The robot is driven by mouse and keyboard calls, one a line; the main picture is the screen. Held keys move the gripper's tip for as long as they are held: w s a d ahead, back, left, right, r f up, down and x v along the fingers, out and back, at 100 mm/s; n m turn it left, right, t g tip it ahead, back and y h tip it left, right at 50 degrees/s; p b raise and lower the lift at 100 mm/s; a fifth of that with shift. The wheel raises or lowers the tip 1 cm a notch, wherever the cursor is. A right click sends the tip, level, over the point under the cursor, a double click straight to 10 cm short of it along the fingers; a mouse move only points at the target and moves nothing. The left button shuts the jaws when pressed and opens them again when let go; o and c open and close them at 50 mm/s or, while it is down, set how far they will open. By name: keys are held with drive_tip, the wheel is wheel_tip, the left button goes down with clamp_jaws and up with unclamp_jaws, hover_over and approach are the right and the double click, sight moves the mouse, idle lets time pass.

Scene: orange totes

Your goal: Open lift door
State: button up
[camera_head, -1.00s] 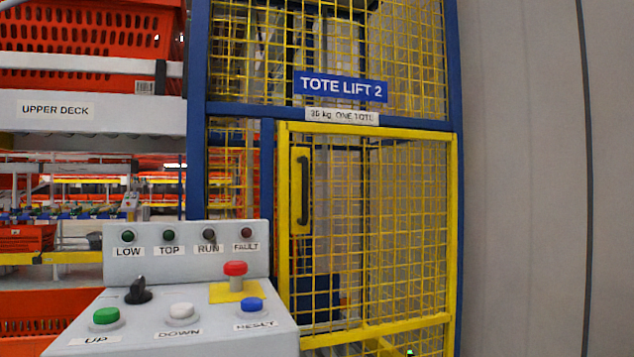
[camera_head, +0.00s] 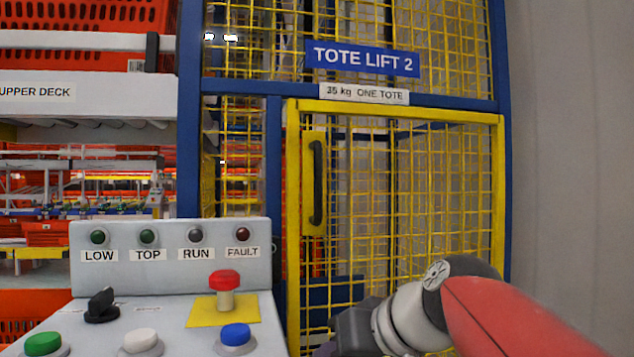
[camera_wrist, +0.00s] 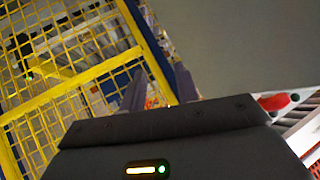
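The lift door is a yellow mesh panel in a yellow frame (camera_head: 400,108), standing shut inside the blue lift frame. Its black upright handle (camera_head: 318,186) sits on a yellow plate at the door's left side. In the head view my arm comes in from the lower right, and its wrist end is low in front of the door, below and right of the handle. In the wrist view my gripper (camera_wrist: 160,80) has its two grey fingers apart with nothing between them. Yellow mesh and frame show beyond them; the handle is not clearly visible there.
A grey control box (camera_head: 170,245) with lamps, a black switch, a red mushroom button (camera_head: 224,280) and coloured push buttons stands left of the door's lower part. Orange totes (camera_head: 80,20) sit on shelves at left. A plain grey wall (camera_head: 570,150) is at right.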

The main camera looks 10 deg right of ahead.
drive_tip(key=w+d+r+n+t+y, duration=0.1)
drive_tip(key=w+d+r+t, duration=0.15)
drive_tip(key=r, duration=0.45)
drive_tip(key=w+d+r+n+t+y, duration=0.1)
drive_tip(key=w+r, duration=0.3)
drive_tip(key=r, duration=0.3)
drive_tip(key=n+t+y+b, duration=0.1)
drive_tip(key=n+t+y, duration=0.1)
drive_tip(key=n+y, duration=0.15)
approach(321, 169)
drive_tip(key=x, duration=0.3)
drive_tip(key=shift+n, duration=0.25)
drive_tip(key=p+x, duration=0.1)
drive_tip(key=x, duration=0.6)
drive_tip(key=shift+w+a+p, duration=0.2)
drive_tip(key=shift+w+p, duration=0.15)
clamp_jaws()
